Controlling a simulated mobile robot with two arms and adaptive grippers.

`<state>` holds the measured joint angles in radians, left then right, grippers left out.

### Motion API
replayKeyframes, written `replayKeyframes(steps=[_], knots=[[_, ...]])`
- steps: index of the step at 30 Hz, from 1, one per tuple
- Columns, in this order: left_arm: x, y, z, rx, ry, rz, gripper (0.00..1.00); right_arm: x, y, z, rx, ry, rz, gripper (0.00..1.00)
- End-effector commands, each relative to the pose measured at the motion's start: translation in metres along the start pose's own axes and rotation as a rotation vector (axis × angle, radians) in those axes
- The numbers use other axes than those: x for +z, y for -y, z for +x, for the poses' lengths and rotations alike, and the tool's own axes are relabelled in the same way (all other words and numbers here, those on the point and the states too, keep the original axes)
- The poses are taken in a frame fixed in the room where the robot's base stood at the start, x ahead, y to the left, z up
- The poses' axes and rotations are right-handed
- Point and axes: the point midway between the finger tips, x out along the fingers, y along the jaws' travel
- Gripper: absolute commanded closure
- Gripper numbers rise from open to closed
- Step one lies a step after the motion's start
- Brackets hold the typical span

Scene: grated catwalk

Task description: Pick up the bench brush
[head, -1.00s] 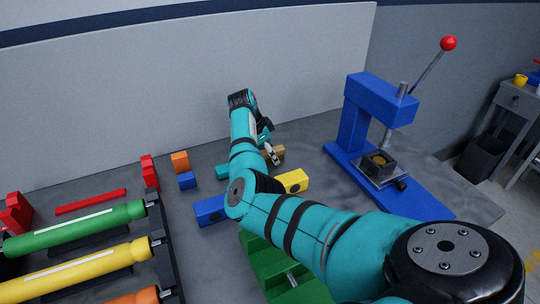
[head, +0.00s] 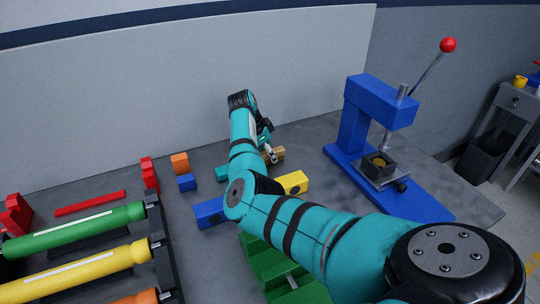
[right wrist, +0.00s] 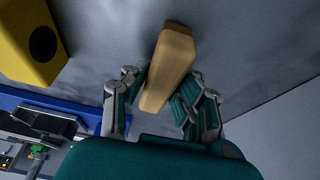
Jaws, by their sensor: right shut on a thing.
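The bench brush, of which a tan wooden part (right wrist: 168,62) shows, lies between the fingers of my right gripper (right wrist: 162,84) in the right wrist view. The gripper is shut on it. In the head view my right gripper (head: 267,150) is low over the bench, with a small tan piece of the brush (head: 278,154) showing beside the fingers. My own arm and gripper hide much of the brush, and I cannot see its bristles. My left gripper is not in view.
A yellow block (head: 294,182) and a blue block (head: 209,212) sit close to my right arm. A blue arbor press (head: 352,117) stands to the right. Green (head: 70,231) and yellow (head: 75,271) rollers lie at the left. A grey panel (head: 190,90) rises behind.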

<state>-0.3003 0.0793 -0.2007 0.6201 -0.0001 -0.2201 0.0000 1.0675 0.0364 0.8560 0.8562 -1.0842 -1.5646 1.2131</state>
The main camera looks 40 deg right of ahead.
Motion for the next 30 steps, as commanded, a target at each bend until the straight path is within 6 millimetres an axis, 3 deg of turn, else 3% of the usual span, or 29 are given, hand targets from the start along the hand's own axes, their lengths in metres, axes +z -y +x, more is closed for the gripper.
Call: replayKeyframes(steps=[8, 21, 30], knots=[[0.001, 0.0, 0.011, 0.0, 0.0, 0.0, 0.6, -0.014, 0.001, -0.034, -0.005, -0.001, 0.005, 1.0], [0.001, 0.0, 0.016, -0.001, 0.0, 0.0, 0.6, -0.004, -0.082, -0.045, -0.001, -0.001, 0.002, 1.0], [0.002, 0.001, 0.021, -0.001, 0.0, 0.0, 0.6, 0.0, -0.128, -0.052, -0.002, -0.001, 0.001, 1.0]])
